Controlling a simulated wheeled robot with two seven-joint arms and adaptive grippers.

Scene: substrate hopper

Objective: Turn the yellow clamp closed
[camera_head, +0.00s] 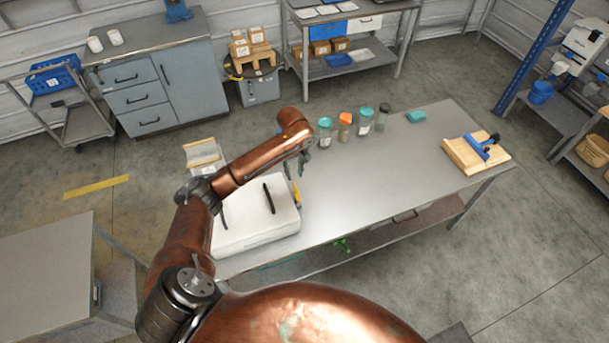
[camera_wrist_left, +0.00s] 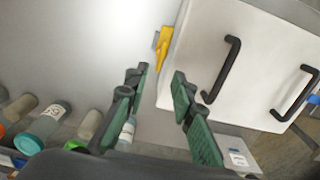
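The yellow clamp (camera_head: 297,193) is on the right side of the white box (camera_head: 258,228), which has black handles on top. In the left wrist view the clamp (camera_wrist_left: 163,48) is a small yellow lever beside the edge of the box (camera_wrist_left: 205,30). My left gripper (camera_head: 294,173) is over the table by that side of the box. In the left wrist view its green-padded fingers (camera_wrist_left: 160,73) are apart with nothing between them, and the clamp is just beyond the tips. My right gripper is not in view.
Several lidded jars (camera_head: 345,127) stand behind the gripper on the grey table (camera_head: 385,165). The tabletop between the box and the board is clear.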

